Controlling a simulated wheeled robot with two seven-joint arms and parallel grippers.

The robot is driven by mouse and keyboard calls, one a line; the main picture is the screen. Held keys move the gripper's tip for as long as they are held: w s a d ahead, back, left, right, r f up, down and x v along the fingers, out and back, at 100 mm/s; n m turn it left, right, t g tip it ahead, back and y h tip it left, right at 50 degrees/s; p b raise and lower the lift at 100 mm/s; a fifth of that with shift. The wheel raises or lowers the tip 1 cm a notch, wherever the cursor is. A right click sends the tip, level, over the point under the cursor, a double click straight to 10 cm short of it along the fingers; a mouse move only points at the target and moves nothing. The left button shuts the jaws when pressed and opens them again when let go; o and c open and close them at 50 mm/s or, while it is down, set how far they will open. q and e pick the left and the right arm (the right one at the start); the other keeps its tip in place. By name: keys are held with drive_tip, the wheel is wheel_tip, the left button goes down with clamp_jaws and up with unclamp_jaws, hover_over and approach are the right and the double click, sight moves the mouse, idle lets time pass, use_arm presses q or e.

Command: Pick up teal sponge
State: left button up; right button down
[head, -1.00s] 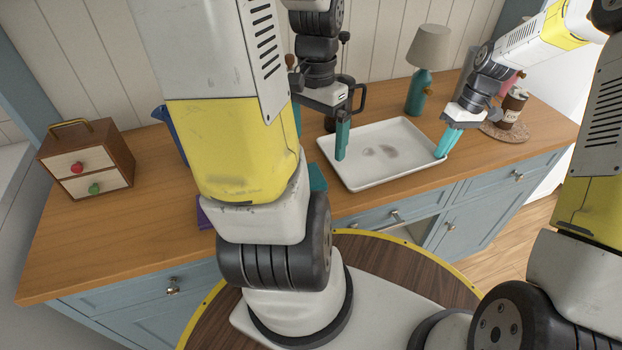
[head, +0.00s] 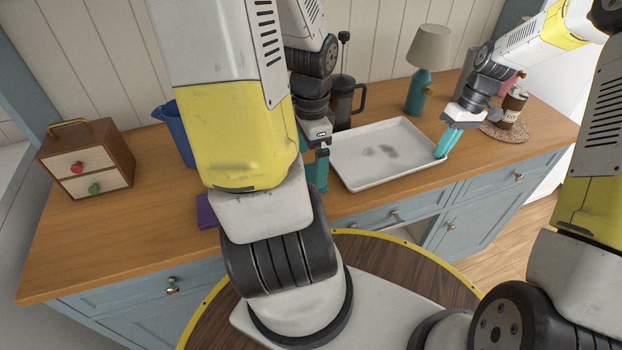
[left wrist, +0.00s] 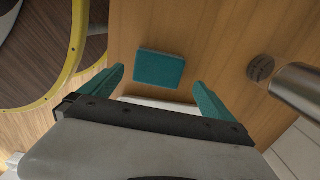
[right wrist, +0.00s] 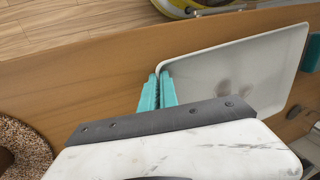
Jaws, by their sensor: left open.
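The teal sponge (left wrist: 160,68) lies flat on the wooden counter in the left wrist view. My left gripper (left wrist: 158,77) is open and empty above the counter, and the sponge shows between its two fingers, apart from them. In the head view my left gripper (head: 316,172) is beside the tray's left edge; the sponge cannot be made out there behind the gripper and arm. My right gripper (right wrist: 159,75) has its fingers close together astride the rim at a corner of the white tray (right wrist: 235,55). It also shows in the head view (head: 444,146).
The tray (head: 352,182) has dark stains. A French press (head: 344,105), teal lamp (head: 418,92) and jar on a round mat (head: 511,108) stand behind or to its right. A blue jug (head: 178,135), purple item (head: 206,214) and small drawer box (head: 88,160) are leftward.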

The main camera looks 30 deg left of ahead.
use_arm(q)
wheel_tip(320, 180, down, 5)
drive_tip(key=shift+s, duration=0.15)
drive_tip(key=shift+c, duration=0.4)
drive_tip(key=c, duration=1.4)
wheel_tip(320, 180, up, 10)
drive_tip(key=shift+d+r, duration=0.1)
